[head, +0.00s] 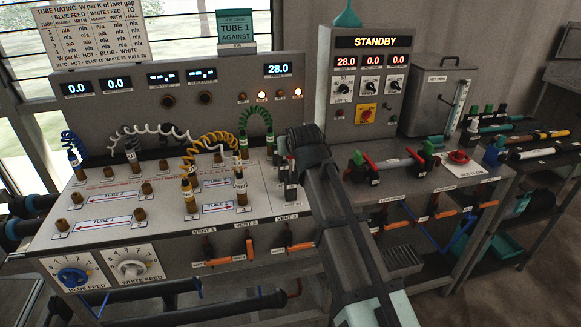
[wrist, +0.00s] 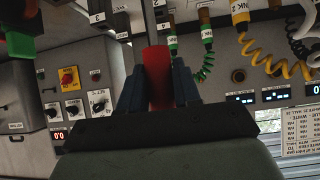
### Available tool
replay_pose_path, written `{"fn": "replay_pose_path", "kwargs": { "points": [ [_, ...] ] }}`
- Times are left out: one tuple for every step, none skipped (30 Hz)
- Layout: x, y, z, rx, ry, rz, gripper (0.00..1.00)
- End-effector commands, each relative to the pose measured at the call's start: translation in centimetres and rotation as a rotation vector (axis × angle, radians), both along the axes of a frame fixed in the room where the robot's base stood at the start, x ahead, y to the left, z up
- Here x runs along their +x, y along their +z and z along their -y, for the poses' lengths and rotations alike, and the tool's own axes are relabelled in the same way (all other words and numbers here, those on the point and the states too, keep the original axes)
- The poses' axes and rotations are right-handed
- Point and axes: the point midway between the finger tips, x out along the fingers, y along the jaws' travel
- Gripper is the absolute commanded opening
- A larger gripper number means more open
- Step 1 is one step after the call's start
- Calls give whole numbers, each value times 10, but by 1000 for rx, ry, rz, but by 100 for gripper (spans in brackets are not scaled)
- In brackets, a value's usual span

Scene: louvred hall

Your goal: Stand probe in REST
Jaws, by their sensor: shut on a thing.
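My gripper (wrist: 157,88) is shut on a red handle (wrist: 158,62), which I take to be the probe. A thin grey rod runs from the handle to the top of the wrist view. In the head view my gripper (head: 292,160) is over the right end of the bench panel, beside the green coiled lead, and the arm hides most of the held probe.
The sloped panel (head: 130,222) carries brass posts and coiled leads: blue, white, yellow and green (head: 257,118). The STANDBY cabinet (head: 368,85) stands behind and right of the gripper. Red and green valves (head: 360,160) are on the right bench. Orange vent levers (head: 249,247) line the front.

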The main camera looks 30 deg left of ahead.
Motion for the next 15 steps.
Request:
{"fn": "replay_pose_path", "kwargs": {
  "points": [
    [1,6,-1,1,0,1,0],
    [1,9,-1,2,0,2,0],
    [1,13,-1,2,0,2,0],
    [1,16,-1,1,0,1,0],
    [1,18,-1,1,0,1,0],
    [1,22,-1,1,0,1,0],
    [1,25,-1,1,0,1,0],
    [1,29,-1,1,0,1,0],
    [0,32,-1,2,0,2,0],
    [1,35,-1,2,0,2,0],
    [1,38,-1,1,0,1,0],
    [1,42,-1,1,0,1,0],
    [1,44,-1,1,0,1,0],
    [1,47,-1,1,0,1,0],
    [1,51,-1,1,0,1,0]
  ]
}}
